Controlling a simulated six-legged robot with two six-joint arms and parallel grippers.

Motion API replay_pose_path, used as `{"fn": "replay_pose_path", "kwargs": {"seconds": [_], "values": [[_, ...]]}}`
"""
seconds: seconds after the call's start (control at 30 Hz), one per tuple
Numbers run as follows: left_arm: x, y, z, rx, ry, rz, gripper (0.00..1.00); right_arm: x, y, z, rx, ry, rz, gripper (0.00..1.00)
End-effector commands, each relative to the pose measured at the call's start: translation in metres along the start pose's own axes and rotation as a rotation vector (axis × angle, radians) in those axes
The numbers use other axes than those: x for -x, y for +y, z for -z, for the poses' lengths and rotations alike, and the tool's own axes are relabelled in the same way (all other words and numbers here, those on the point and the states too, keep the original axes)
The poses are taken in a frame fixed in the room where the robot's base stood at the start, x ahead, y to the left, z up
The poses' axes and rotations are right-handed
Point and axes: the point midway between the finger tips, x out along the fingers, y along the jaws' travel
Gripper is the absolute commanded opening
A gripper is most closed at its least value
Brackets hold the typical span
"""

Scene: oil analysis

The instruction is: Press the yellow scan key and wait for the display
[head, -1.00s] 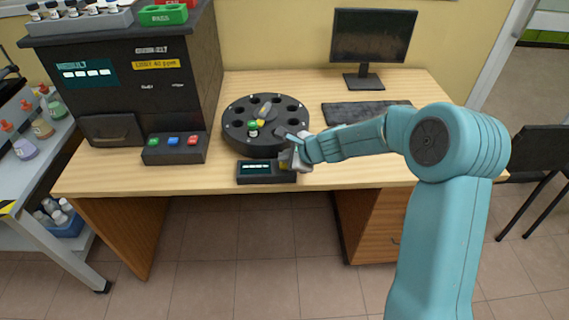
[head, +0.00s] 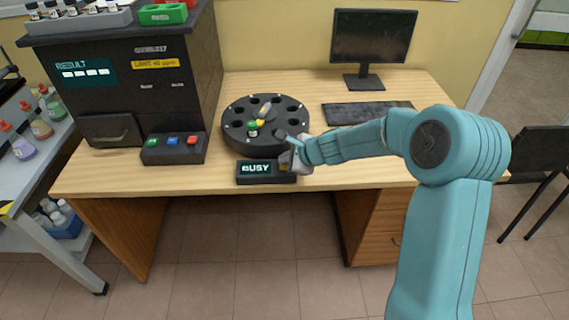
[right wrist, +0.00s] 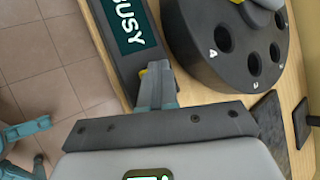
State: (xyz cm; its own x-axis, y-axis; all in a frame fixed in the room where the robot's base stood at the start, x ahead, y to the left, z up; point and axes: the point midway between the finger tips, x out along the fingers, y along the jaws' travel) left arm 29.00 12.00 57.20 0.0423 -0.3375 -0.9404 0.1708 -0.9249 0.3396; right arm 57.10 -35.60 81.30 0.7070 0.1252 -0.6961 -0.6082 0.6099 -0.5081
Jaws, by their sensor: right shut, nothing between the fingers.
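The small black scanner box (head: 252,178) sits at the front edge of the desk, and its display (head: 256,168) reads BUSY. The display also shows in the right wrist view (right wrist: 130,22). The yellow scan key (right wrist: 143,72) is mostly hidden behind my right fingertips in the right wrist view; only a yellow edge shows. My right gripper (head: 290,160) is shut and empty, its tips at the key end of the box. It also shows in the right wrist view (right wrist: 156,82). Whether the tips touch the key I cannot tell. My left gripper is not in view.
A black round carousel (head: 266,140) with holes and a vial (head: 253,129) stands just behind the box. A panel (head: 175,149) with green, blue and red buttons is to the left, before a dark analyser (head: 130,100). A keyboard (head: 365,112) and monitor (head: 373,40) stand behind.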

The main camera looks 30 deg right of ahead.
Motion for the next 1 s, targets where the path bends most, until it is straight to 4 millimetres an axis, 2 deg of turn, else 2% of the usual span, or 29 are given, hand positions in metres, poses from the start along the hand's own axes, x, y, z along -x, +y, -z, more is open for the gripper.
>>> {"fn": "replay_pose_path", "kwargs": {"seconds": [0.4, 0.8, 1.0], "values": [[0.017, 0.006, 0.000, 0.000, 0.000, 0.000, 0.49, 0.013, -0.009, -0.009, 0.000, 0.001, -0.002, 0.00], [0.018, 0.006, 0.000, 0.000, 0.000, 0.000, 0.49, 0.014, -0.010, -0.010, 0.000, 0.000, -0.001, 0.00], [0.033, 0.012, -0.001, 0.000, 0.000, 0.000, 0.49, 0.026, -0.018, -0.019, 0.001, 0.000, 0.000, 0.00]]}}
